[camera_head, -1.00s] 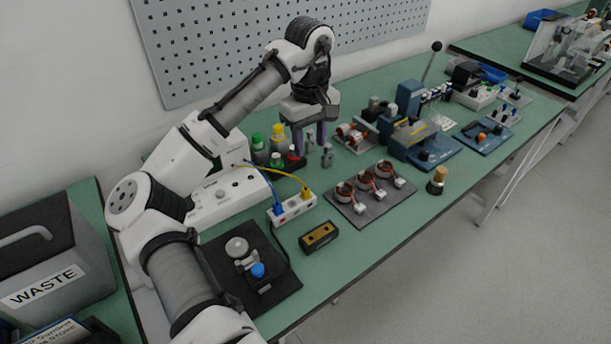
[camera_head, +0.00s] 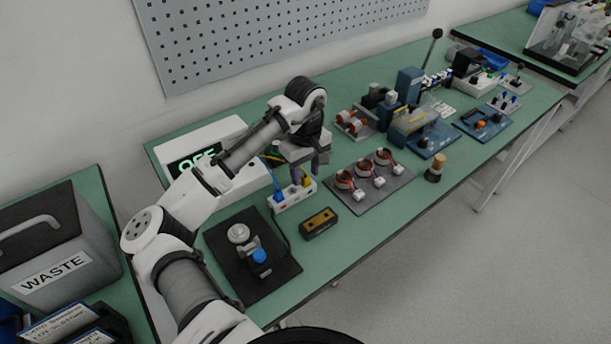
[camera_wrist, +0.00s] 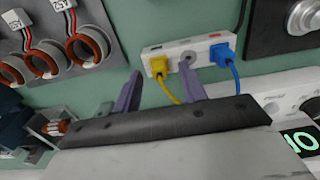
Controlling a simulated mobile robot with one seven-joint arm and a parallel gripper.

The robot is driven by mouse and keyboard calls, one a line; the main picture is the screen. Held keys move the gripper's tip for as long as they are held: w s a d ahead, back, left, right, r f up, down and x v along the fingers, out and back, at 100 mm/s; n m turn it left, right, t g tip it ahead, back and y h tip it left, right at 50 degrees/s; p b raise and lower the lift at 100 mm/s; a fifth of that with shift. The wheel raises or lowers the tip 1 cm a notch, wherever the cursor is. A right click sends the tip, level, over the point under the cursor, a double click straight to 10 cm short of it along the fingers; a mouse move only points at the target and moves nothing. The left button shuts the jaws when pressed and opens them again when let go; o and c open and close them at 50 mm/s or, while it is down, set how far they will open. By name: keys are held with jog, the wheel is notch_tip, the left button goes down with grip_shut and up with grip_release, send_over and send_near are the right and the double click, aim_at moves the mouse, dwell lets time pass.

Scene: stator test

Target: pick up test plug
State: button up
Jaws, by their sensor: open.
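A white socket strip (camera_head: 294,195) lies on the green bench, with a yellow plug (camera_head: 306,182) and a blue plug (camera_head: 278,194) in it. In the wrist view the yellow plug (camera_wrist: 158,67) has a yellow cable and the blue plug (camera_wrist: 222,53) a blue cable. A bare round socket (camera_wrist: 186,62) shows between them. The frames do not show which is the test plug. My gripper (camera_head: 306,172) is open just above the strip. In the wrist view its purple fingers (camera_wrist: 161,68) appear on either side of the yellow plug, with no clear contact.
A grey plate (camera_head: 362,194) with several copper coils lies to the right. A black and gold block (camera_head: 319,223) is close in front, and a black pad (camera_head: 225,270) with a blue knob lies front left.

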aim_at(305, 175)
jog(key=shift+f, duration=0.6)
grip_shut()
jog(key=shift+r, duration=0.1)
notch_tip(305, 175, up, 20)
jog(key=b, duration=0.1)
jog(key=shift+b, duration=0.35)
jog(key=shift+p, duration=0.6)
